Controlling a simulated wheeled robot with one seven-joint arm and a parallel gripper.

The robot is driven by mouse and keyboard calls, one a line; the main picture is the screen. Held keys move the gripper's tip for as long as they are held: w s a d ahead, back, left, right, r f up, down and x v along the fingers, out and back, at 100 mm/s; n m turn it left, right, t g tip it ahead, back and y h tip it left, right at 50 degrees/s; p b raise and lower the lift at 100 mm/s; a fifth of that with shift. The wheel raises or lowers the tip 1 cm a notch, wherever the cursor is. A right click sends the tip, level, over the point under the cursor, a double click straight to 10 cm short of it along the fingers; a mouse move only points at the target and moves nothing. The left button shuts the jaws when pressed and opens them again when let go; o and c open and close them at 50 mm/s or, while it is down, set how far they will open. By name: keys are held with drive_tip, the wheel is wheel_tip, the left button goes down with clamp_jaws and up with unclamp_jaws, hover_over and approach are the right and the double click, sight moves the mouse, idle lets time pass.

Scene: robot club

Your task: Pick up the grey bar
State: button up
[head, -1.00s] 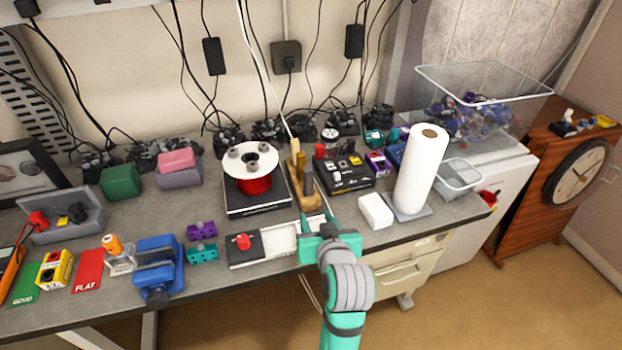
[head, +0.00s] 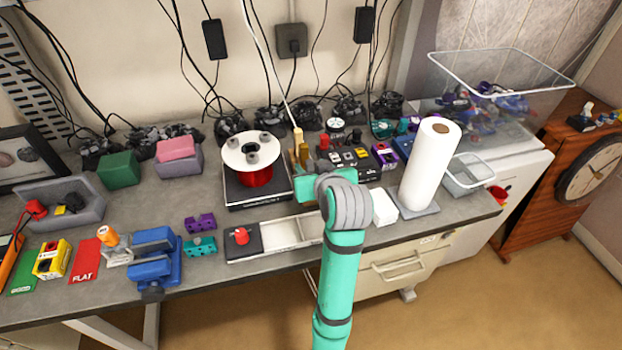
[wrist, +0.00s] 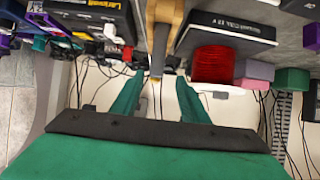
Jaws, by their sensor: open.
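A wooden holder with upright pieces (head: 298,140) stands on the bench beside the red spool, and my gripper partly covers it in the head view. In the head view the grey bar is not clear, likely behind my gripper (head: 304,177). My gripper is open, its two green fingers (wrist: 158,80) apart on either side of the upright piece.
The red spool (head: 254,176) on its black scale is close left. A black switch box (head: 350,158) and a paper roll (head: 428,165) stand to the right. A white tray (head: 282,233) lies in front. Cables and dark devices line the wall.

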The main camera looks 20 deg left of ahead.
sight(311, 163)
drive_tip(key=x, duration=0.5)
drive_tip(key=shift+w+d, duration=0.15)
drive_tip(key=shift+d, duration=0.1)
drive_tip(key=c, duration=1)
drive_tip(key=shift+d, duration=0.15)
clamp_jaws()
drive_tip(key=shift+a+r, duration=0.1)
drive_tip(key=shift+a, duration=0.15)
drive_tip(key=shift+d+r, duration=0.1)
drive_tip(key=shift+d, duration=0.05)
